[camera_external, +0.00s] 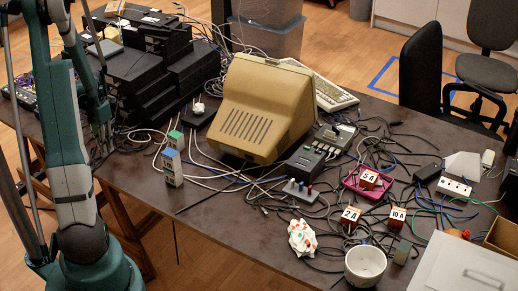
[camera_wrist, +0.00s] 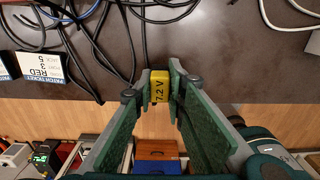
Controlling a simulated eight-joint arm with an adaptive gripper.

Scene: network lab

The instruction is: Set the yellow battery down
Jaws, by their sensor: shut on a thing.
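The yellow battery (camera_wrist: 160,87), marked 7.2 V, is between the fingertips of my gripper (camera_wrist: 160,78) in the wrist view. The green fingers are shut on its two sides. Behind it lie the dark tabletop (camera_wrist: 230,50) and black cables. I cannot tell whether the battery touches the table or hangs above it.
In the wrist view, black cables (camera_wrist: 95,45) and a RED 3 patch ticket (camera_wrist: 40,66) lie left of the battery. The table's edge runs just below it, with boxes (camera_wrist: 157,150) beyond. Tabletop to the right is mostly bare. The external view shows a beige monitor (camera_external: 262,105) and cluttered cables.

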